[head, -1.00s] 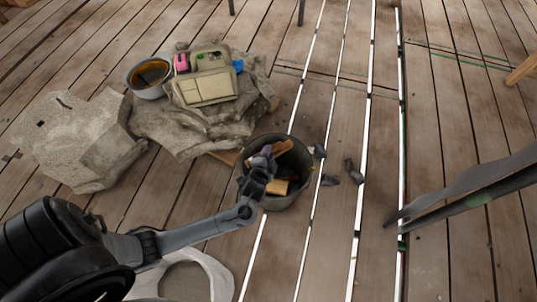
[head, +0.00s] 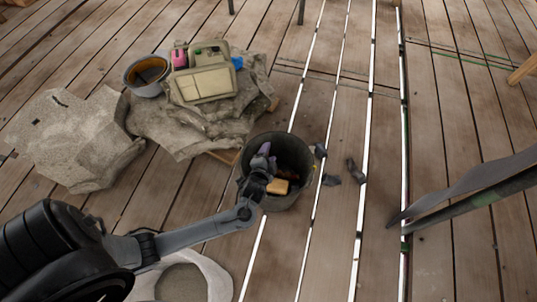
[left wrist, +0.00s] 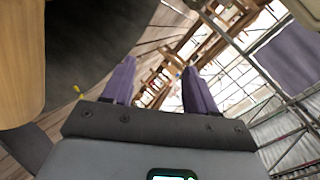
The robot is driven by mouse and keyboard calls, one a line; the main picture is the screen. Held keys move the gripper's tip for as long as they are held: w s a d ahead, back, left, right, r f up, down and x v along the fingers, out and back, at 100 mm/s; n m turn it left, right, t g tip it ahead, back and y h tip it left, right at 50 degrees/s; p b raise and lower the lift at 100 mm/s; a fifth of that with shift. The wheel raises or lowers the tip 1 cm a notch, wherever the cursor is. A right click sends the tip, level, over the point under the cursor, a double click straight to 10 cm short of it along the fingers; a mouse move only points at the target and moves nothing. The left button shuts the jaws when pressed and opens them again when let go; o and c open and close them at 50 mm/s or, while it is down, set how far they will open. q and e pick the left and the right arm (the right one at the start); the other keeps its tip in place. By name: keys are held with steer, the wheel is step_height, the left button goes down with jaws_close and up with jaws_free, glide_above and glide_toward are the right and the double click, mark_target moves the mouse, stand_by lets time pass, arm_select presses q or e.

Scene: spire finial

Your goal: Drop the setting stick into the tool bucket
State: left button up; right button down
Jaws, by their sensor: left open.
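The dark tool bucket (head: 301,160) stands upright on the plank floor in the middle of the head view. My left gripper (head: 263,156), with purple fingers, is at the bucket's left side, over its mouth. Its fingers stand apart with nothing between them in the left wrist view (left wrist: 160,72). A tan block (head: 277,186) lies inside the bucket. The setting stick cannot be made out in the head view now. A wooden piece (left wrist: 22,60) fills the left edge of the left wrist view; I cannot tell whether it is the stick. My right gripper is out of view.
Grey stone blocks (head: 75,140) lie left of the bucket. Small dark pieces (head: 355,170) lie right of the bucket. A pale, sand-filled container (head: 215,275) is in front.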

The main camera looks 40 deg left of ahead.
arm_select(q)
steer(key=p+v, duration=0.6)
steer(key=v, duration=0.4)
steer(key=shift+s+d+p, duration=0.2)
steer(key=shift+s+p, duration=0.1)
steer(key=shift+s, duration=0.05)
steer(key=shift+r, duration=0.1)
